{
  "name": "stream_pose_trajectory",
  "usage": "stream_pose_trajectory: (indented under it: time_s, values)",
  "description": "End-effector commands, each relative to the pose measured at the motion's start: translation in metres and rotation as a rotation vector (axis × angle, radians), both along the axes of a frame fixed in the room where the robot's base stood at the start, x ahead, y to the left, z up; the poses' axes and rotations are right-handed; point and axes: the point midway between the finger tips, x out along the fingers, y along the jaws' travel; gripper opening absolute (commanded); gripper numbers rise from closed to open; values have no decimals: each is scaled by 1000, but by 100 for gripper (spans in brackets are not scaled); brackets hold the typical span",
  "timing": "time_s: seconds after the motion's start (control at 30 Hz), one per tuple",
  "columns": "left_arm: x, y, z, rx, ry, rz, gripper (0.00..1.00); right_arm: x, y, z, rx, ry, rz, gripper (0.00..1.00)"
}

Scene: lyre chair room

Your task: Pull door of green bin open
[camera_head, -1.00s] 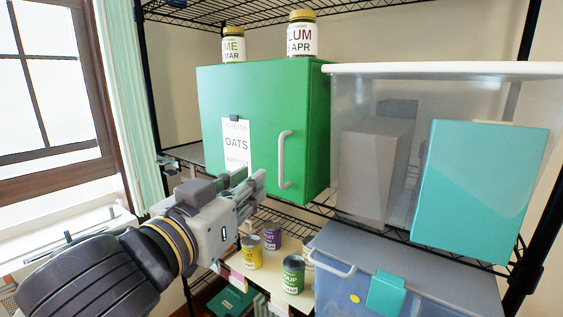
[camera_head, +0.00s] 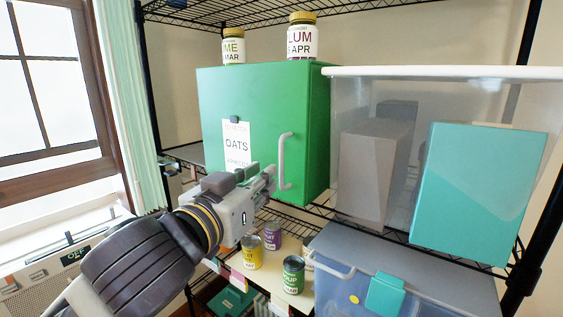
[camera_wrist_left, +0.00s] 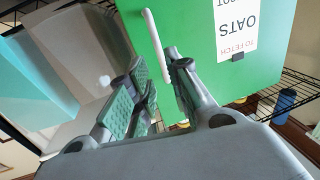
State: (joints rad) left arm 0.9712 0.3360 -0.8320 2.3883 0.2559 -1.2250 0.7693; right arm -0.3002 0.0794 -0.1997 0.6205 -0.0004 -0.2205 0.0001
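The green bin (camera_head: 270,100) stands on a wire shelf, and its front door looks shut. A pale vertical handle (camera_head: 283,160) is on the door's right side, beside a white OATS label (camera_head: 237,146). My left gripper (camera_head: 268,177) is just left of the lower part of the handle. In the left wrist view, my left gripper (camera_wrist_left: 155,85) has its fingers apart, with the handle (camera_wrist_left: 152,35) running down between them. I cannot tell whether either finger touches it. The handle's lower end is partly hidden by the fingers. My right gripper is not in view.
Two jars (camera_head: 302,36) stand on top of the bin. A clear container (camera_head: 345,110) with a teal box (camera_head: 478,190) is close on the right. Several cans (camera_head: 293,274) and a lidded tub (camera_head: 405,260) are below. A window is at left.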

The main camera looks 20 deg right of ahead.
Motion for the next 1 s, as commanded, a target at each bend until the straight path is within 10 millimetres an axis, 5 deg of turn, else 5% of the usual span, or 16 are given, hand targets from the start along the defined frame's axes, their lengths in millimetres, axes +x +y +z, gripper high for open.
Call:
stream_pose_trajectory:
  time_s: [1.0]
  values:
    - [72,-62,0,1,1,0,19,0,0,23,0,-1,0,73]
